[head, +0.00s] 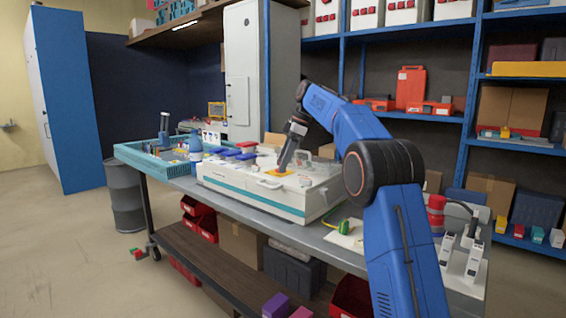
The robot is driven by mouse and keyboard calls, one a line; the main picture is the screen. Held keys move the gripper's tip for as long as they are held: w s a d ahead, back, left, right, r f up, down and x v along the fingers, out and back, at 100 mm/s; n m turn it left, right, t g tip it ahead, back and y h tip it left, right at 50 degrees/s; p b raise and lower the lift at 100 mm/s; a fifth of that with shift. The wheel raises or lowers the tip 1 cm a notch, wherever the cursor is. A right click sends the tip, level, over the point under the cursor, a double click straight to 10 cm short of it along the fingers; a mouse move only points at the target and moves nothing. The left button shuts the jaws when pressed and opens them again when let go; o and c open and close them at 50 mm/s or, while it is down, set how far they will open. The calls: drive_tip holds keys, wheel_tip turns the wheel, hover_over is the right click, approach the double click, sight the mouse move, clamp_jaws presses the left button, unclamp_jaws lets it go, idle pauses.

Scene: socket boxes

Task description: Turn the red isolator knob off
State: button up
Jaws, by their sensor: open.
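A white socket box (309,203) with a teal stripe and front handle lies on the workbench, its top face up. A small yellow-orange plate (272,171) is on its top, right of the middle. No red knob can be made out there; the fingertips cover part of the plate, and the detail is too small. My gripper (282,167) points down at this plate from above, its fingers open. I cannot tell whether the fingers touch anything. Several blue covers (222,152) and one red cover (246,144) sit on the box's left and back part.
A teal crate (142,160) with tools stands at the bench's left end. A tall white cabinet (242,70) and loaded shelves are behind. The floor at left is mostly clear.

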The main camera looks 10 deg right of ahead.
drive_tip(key=v, duration=0.7)
drive_tip(key=shift+r, duration=0.25)
drive_tip(key=shift+s+d, duration=0.1)
drive_tip(key=shift+d, duration=0.05)
